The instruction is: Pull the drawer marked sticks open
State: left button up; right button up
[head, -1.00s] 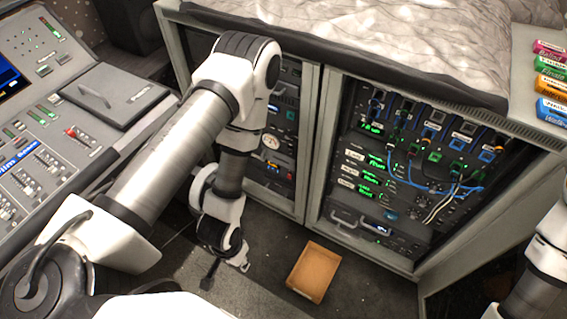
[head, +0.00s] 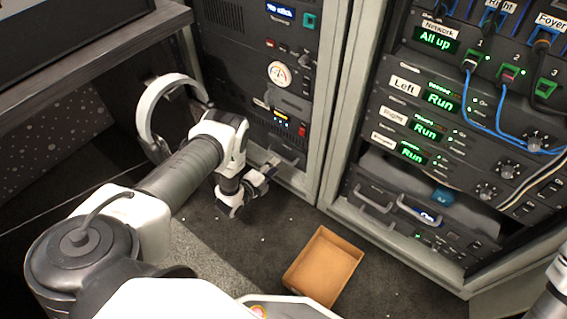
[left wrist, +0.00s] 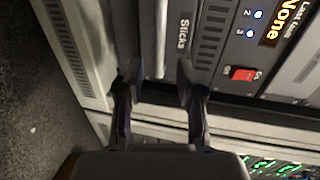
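The drawer marked Sticks (left wrist: 183,52) shows its name label in the left wrist view, with a pale bar handle (left wrist: 155,38) beside it. In the head view the drawer (head: 288,147) is low in the left rack and looks shut, partly behind my gripper. My left gripper (left wrist: 158,75) is open, its fingertips on either side of the handle's near end. I cannot tell whether they touch it. In the head view the left gripper (head: 268,168) is at the foot of the left rack. Only part of my right arm shows at the lower right edge; its gripper is out of frame.
An open tan box (head: 322,268) sits on the dark floor in front of the racks. A desk stands at the upper left. Floor around the box is clear.

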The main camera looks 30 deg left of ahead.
aim_at(283, 158)
pick_arm(q)
jog(key=b+x, duration=0.2)
jog(key=x, duration=0.1)
jog(key=b+x, duration=0.2)
jog(key=x, duration=0.1)
jog(key=shift+f, duration=0.25)
jog(key=shift+w+r, duration=0.1)
jog(key=shift+w, duration=0.05)
jog(key=shift+r, duration=0.1)
grip_shut()
